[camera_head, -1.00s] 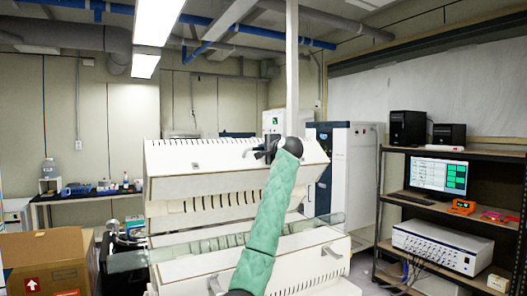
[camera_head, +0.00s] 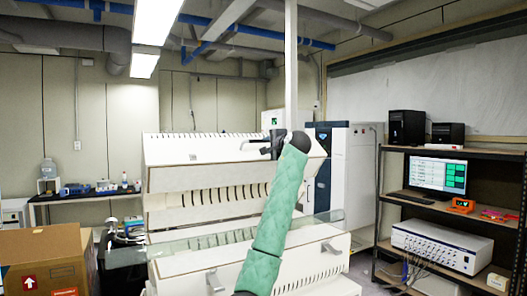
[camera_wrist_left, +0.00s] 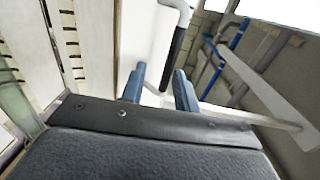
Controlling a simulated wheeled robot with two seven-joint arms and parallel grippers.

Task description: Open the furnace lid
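The white furnace stands in the middle of the head view. Its lid (camera_head: 205,178) is raised and tilted back, with a clear gap above the base (camera_head: 205,272). The slotted inner wall and a glass tube (camera_head: 215,240) show in the gap. My left gripper (camera_head: 273,146) is at the right part of the lid's front. In the left wrist view its two blue fingers (camera_wrist_left: 160,88) are apart. The lid handle (camera_wrist_left: 173,58), white with a dark grip, runs down between them, closer to the right finger. I see no firm clamp on it. My right gripper is out of view.
A cardboard box (camera_head: 42,262) stands at the left front. A dark shelf (camera_head: 395,208) with a monitor (camera_head: 438,175) and a white instrument (camera_head: 440,246) is on the right. A tall cabinet (camera_head: 350,175) stands behind the furnace. A side bench with bottles is at the back left.

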